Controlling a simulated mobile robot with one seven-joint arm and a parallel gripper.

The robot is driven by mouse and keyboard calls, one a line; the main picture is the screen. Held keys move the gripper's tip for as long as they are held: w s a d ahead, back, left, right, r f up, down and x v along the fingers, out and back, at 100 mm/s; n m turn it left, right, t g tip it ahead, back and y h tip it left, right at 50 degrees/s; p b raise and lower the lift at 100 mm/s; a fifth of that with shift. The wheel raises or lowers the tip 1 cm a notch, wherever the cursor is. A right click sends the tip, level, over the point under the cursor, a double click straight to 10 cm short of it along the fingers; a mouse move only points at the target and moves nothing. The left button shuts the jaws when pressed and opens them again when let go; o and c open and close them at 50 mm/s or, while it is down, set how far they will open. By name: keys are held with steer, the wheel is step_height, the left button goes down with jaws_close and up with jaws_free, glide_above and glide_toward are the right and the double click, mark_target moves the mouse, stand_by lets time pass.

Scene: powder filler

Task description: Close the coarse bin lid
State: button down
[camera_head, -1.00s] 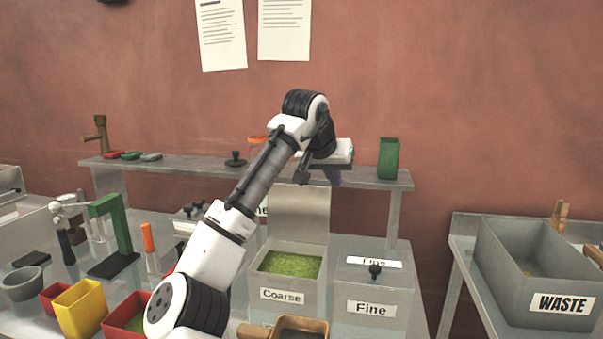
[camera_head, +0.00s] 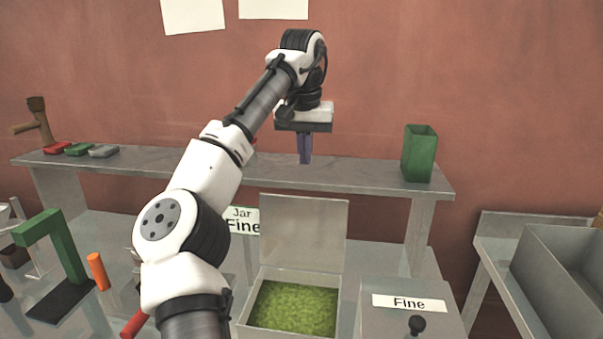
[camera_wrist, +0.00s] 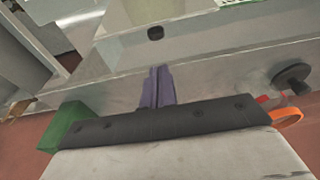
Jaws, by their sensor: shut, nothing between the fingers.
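The coarse bin (camera_head: 242,327) stands open below the shelf, with green granules inside. Its square grey lid (camera_head: 302,233) stands raised, roughly upright, at the bin's back edge. My gripper (camera_head: 304,161) points down above the shelf, higher than the lid and apart from it. Its two purple fingers are together and empty; they also show in the wrist view (camera_wrist: 157,72). A small black knob (camera_wrist: 155,33) shows in the wrist view beyond the shelf edge; it appears to be on the raised lid's back face.
The grey shelf (camera_head: 370,178) runs behind the lid, with a green container (camera_head: 419,155) at its right end. The closed fine bin (camera_head: 385,325) with a black knob stands right of the coarse bin. A green stand (camera_head: 65,250) is at left.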

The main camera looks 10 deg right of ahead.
steer(key=f, duration=0.3)
steer(key=f+p, duration=0.1)
steer(key=f, duration=0.2)
steer(key=w+f, duration=0.1)
steer(key=f, duration=0.2)
steer(key=shift+w+d+f, duration=0.1)
steer(key=shift+d+f, duration=0.15)
steer(key=shift+f, duration=0.05)
steer(key=shift+f, duration=0.1)
